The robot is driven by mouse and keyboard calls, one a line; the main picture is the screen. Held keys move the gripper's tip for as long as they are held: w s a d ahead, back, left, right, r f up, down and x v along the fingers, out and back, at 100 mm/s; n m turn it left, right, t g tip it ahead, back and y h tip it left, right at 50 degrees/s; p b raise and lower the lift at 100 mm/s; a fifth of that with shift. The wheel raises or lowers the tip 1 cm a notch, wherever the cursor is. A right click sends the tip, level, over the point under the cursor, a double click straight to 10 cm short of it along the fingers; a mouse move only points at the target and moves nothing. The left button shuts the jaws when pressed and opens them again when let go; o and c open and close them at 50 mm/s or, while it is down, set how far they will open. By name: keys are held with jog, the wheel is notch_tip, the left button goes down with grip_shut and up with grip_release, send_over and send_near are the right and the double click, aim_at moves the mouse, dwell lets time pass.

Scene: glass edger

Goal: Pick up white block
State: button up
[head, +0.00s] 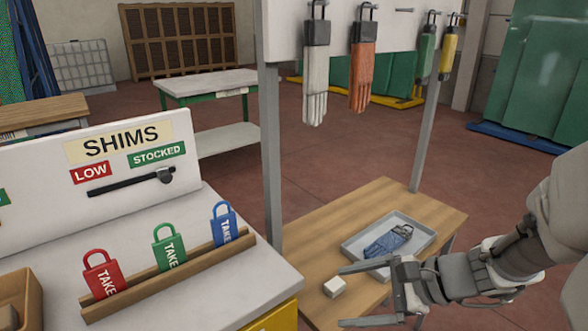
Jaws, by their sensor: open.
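The white block (334,287) is a small cube lying on the wooden table (297,242) in the head view, left of a grey tray. My gripper (352,296) reaches in from the right, low over the table. Its two fingers point left and are spread apart, with nothing held.
A grey post (271,165) stands at the table's left. Gloves hang above from a white board (340,22). A shims counter (232,294) stands left.

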jog(key=w+d+f+m+t+b, duration=0.3)
jog(key=d+f+m, duration=0.1)
jog(key=f+m, duration=0.25)
jog(key=m+t+h+b, duration=0.2)
jog(key=m+t, duration=0.1)
jog(key=m, duration=0.2)
send_near(339, 287)
jog(key=b+x, duration=0.3)
jog(key=x, duration=0.2)
jog(key=shift+s+a+f, duration=0.1)
jog(key=shift+a+f, duration=0.1)
jog(key=shift+w+b+x, duration=0.2)
jog(key=shift+b+x, duration=1.1)
jog(key=shift+x, duration=1.95)
jog(key=shift+d+r, duration=0.2)
jog(key=c, duration=1.4)
